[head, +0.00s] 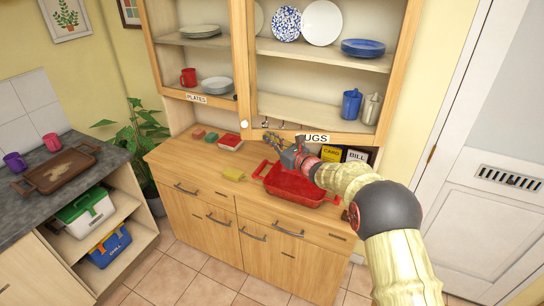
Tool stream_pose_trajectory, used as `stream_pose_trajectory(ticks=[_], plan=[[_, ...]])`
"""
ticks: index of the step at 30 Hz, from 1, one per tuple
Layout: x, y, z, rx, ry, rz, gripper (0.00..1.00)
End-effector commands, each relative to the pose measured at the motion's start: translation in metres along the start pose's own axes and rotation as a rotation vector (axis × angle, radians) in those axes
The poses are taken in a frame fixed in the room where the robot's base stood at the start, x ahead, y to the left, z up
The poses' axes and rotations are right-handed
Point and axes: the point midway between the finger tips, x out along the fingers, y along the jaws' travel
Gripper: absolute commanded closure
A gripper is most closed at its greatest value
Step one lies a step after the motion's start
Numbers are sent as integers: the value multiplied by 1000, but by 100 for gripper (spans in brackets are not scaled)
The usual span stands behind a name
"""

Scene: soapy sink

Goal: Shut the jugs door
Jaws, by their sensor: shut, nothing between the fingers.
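The jugs door (364,140) is the wide right-hand door of the upper cupboard. Its light wood frame surrounds a view of the shelves, and its lower rail carries the JUGS label (316,138), partly hidden by my arm. I cannot tell whether it is flush or slightly ajar. A pale round knob (244,124) shows near the stile between the two doors. My gripper (272,137) is shut and empty. In the picture it overlaps the lower rail, left of the label, above the counter. Whether it touches the door is unclear.
The plates door (187,96) is on the left. Two cards (331,154) stand behind my arm. Floor in front is clear.

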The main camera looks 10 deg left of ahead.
Motion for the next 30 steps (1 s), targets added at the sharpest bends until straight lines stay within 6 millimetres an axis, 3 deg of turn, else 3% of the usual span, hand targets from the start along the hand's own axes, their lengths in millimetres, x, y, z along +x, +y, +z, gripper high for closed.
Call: stream_pose_trajectory(ticks=[6, 15, 24, 30], plan=[[40, -39, -4, -2, -2, -2, 100], [79, -87, -2, -1, -1, -132, 100], [99, -121, -1, 0, -1, -222, 100], [105, -132, 0, -1, -2, -250, 100]])
